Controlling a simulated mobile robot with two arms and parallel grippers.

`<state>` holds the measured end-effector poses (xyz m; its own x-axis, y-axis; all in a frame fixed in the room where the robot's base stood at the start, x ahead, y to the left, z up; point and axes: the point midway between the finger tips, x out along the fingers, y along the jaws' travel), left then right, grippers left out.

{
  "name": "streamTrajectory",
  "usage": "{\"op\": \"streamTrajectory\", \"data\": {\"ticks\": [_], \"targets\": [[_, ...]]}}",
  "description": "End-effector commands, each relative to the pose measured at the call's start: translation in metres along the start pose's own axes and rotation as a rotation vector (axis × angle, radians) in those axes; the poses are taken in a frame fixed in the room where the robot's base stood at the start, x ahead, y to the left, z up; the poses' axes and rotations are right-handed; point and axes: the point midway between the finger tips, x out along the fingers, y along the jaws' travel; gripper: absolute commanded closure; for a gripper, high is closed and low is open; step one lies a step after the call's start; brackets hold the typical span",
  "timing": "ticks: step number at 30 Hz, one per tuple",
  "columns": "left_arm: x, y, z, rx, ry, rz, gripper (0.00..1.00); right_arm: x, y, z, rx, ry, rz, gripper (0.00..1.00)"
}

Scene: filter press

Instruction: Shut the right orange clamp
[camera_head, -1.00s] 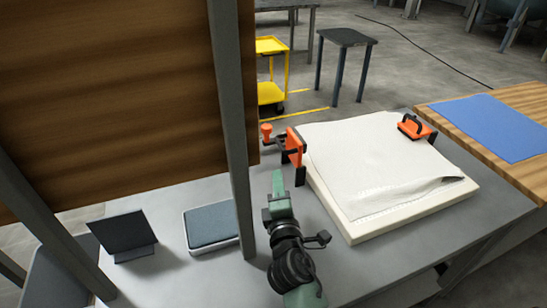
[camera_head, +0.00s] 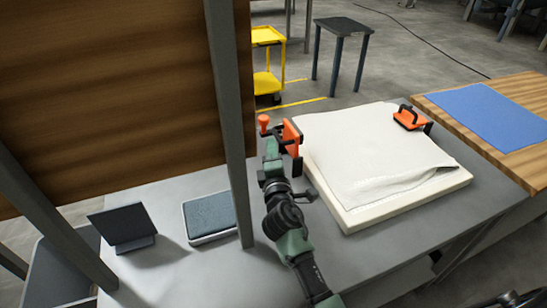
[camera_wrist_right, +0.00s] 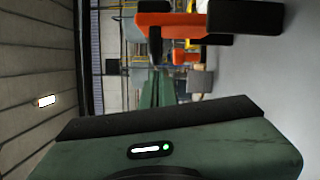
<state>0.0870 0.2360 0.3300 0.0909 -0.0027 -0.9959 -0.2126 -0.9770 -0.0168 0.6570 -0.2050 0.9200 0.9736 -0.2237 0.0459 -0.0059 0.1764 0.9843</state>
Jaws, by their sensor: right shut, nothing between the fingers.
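Two orange clamps stand at the edges of a pale slab under a white cloth (camera_head: 370,150). The nearer-left clamp (camera_head: 291,138) has its orange plate raised upright, with an orange knob (camera_head: 264,119) sticking out to its left. The far-right clamp (camera_head: 408,119) lies flat on the cloth at the back corner, its black handle on top. My right gripper (camera_head: 271,148) is shut and empty, just left of the upright clamp's plate; I cannot tell whether they touch. In the right wrist view an orange clamp (camera_wrist_right: 168,24) with black parts shows close by at the top. My left gripper is not in view.
A grey post (camera_head: 231,130) and wooden board (camera_head: 110,90) stand left of my right arm. A blue-topped box (camera_head: 209,215) and a dark stand (camera_head: 122,226) sit on the grey table. A wooden table with a blue sheet (camera_head: 487,112) is at the right.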

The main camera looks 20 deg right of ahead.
Motion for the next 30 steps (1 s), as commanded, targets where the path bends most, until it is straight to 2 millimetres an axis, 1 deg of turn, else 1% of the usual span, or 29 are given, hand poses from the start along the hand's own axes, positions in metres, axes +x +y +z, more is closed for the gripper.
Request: {"op": "streamTrajectory", "data": {"ticks": [1,6,17,22,30], "targets": [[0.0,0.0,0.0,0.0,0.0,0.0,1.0,0.005,0.001,0.0,-0.001,0.0,0.001,1.0],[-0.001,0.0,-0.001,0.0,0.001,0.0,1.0,0.012,0.0,0.0,0.0,0.0,-0.001,1.0],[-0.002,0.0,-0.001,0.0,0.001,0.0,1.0,0.012,0.0,0.0,0.004,0.0,-0.001,1.0],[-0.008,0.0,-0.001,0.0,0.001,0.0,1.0,0.013,0.004,0.003,0.035,0.0,-0.01,1.0],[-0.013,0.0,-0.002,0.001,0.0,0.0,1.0,0.013,0.005,0.006,0.075,-0.001,-0.021,1.0]]}}
